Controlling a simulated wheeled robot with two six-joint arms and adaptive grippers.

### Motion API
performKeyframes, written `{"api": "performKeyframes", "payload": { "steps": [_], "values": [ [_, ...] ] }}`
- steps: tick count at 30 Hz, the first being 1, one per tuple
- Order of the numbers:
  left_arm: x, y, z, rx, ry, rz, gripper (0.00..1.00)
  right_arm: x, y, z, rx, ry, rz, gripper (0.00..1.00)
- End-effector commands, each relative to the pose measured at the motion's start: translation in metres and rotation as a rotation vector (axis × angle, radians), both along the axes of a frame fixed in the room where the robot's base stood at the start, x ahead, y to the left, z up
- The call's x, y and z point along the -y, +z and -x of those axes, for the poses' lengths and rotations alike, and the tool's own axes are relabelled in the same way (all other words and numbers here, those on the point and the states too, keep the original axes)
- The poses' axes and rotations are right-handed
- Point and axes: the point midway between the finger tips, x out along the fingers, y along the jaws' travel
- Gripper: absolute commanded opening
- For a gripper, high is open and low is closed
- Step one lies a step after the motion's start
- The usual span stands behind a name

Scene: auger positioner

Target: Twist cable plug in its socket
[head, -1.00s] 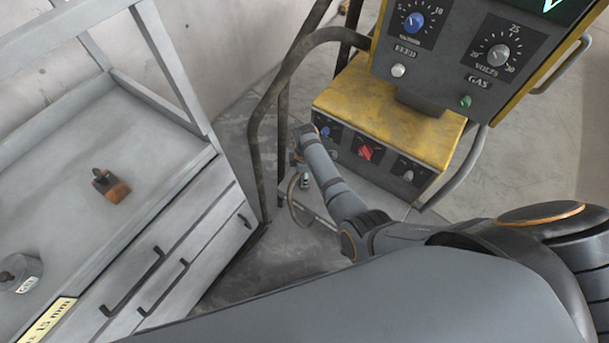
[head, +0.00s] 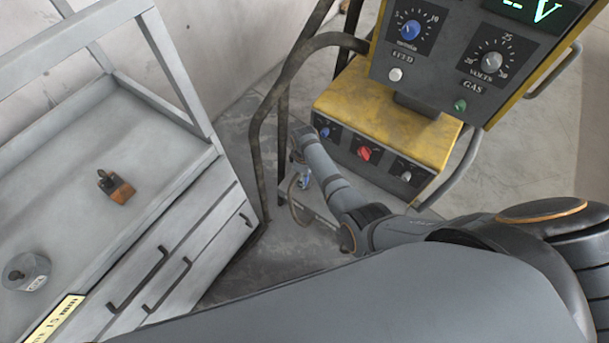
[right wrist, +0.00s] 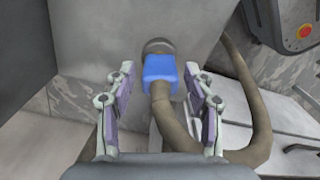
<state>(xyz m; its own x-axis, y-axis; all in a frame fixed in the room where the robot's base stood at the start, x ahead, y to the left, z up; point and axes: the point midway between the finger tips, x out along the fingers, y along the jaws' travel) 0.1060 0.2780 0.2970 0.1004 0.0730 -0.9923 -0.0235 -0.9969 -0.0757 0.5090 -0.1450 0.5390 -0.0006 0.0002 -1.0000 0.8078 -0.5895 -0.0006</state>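The cable plug (right wrist: 160,67) is a blue block in the right wrist view. Its upper end meets a dark round socket (right wrist: 158,46) on a grey panel. A brown cable (right wrist: 176,120) runs down from the plug and loops to the right. My right gripper (right wrist: 158,72) is open, with one finger on each side of the plug and a visible gap to each. In the head view my right arm reaches down beside the machine's lower box, and its fingers are small and hard to make out. My left gripper is not in view.
The yellow machine box (head: 390,115) with knobs stands beside my right arm, under a control panel (head: 450,50). A dark tube frame (head: 256,140) stands left of it. A grey cabinet (head: 150,140) at left holds an orange-and-dark block (head: 116,188) and a round grey item (head: 26,271).

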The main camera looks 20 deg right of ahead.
Motion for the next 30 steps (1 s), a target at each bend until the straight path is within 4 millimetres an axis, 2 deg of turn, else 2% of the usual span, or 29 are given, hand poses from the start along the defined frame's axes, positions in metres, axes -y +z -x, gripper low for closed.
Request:
{"api": "performKeyframes", "payload": {
  "steps": [11,14,24,30],
  "values": [
    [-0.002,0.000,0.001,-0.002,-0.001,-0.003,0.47,0.000,0.005,-0.001,0.003,0.001,0.000,0.60],
    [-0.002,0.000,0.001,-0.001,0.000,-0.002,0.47,0.000,0.020,-0.001,0.004,0.000,-0.001,0.60],
    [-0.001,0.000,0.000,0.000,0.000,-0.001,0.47,0.000,0.099,-0.001,0.003,0.000,-0.001,0.60],
    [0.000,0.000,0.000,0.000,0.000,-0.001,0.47,0.000,0.118,0.000,0.000,0.001,0.000,0.60]
  ]
}}
